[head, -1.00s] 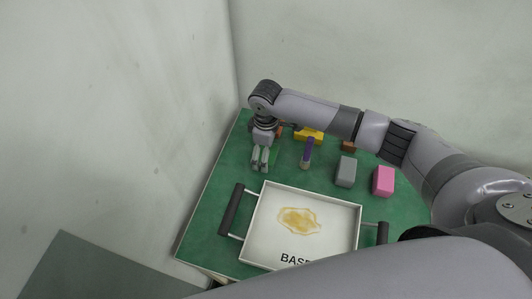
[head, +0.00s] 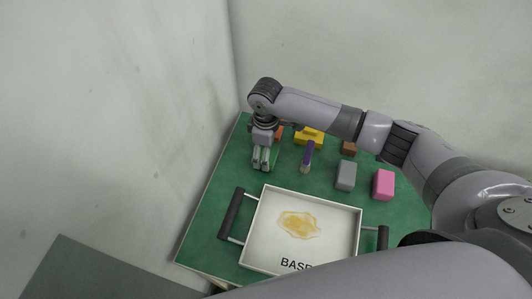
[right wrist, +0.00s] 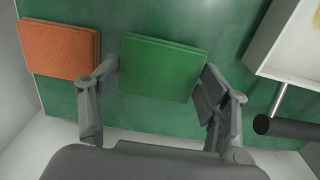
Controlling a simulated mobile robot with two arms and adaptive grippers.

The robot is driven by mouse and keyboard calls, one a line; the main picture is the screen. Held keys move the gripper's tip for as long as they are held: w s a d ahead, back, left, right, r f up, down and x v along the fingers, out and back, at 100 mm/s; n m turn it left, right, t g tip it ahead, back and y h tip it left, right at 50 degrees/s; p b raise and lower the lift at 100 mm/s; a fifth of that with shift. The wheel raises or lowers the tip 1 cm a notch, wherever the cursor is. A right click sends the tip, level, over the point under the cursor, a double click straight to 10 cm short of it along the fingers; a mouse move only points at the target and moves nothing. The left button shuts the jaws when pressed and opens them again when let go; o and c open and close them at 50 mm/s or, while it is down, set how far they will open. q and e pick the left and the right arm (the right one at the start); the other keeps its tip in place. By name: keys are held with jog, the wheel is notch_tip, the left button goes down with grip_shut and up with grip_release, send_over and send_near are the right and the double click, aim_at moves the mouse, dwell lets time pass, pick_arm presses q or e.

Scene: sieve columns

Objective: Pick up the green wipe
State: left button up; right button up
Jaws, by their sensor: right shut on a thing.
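The green wipe (right wrist: 160,68) is a flat, folded green square in the right wrist view, lying between the two fingers of my right gripper (right wrist: 160,95). The fingers are shut on its side edges. In the head view my right gripper (head: 262,161) points down over the left part of the green table, and the wipe is hard to tell from the table there. Whether the wipe touches the table is not clear. My left gripper is not in view.
An orange wipe (right wrist: 58,48) lies left of the green one. A white tray (head: 340,212) with dark handles and a yellowish stain stands in front. A purple-topped item (head: 307,155), yellow item (head: 310,137), grey block (head: 346,175) and pink block (head: 383,184) stand to the right.

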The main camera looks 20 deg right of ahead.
notch_tip(320, 180, up, 18)
jog(key=shift+b, duration=0.35)
jog(key=shift+r, duration=0.1)
